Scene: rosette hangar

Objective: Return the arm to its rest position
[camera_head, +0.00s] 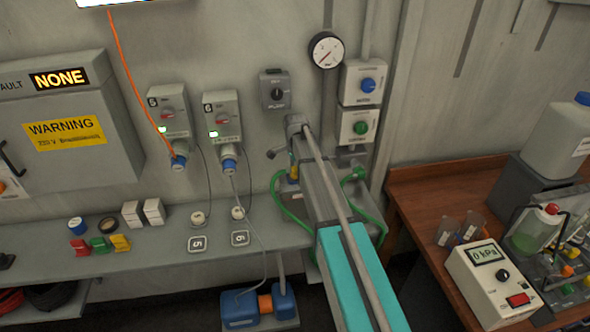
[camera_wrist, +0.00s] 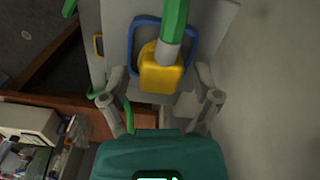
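My arm (camera_head: 345,265) reaches up and away from the bottom of the head view toward the wall panel, with its far end near the green hose. My gripper (camera_wrist: 160,80) shows in the wrist view with its two grey fingers spread apart. A yellow block (camera_wrist: 161,70) with a blue loop (camera_wrist: 190,42) and a green-and-grey pipe (camera_wrist: 172,28) lies between the fingers in the picture. I see no finger clearly touching it, and its depth is hard to tell. In the head view the gripper is mostly hidden by my arm.
A grey shelf (camera_head: 140,252) holds coloured blocks and numbered plates. Two switch boxes with a gauge (camera_head: 325,50) above stand on the wall. A green hose (camera_head: 290,215) loops around my arm. A wooden bench (camera_head: 420,195) at right carries a kPa meter (camera_head: 490,285) and bottles.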

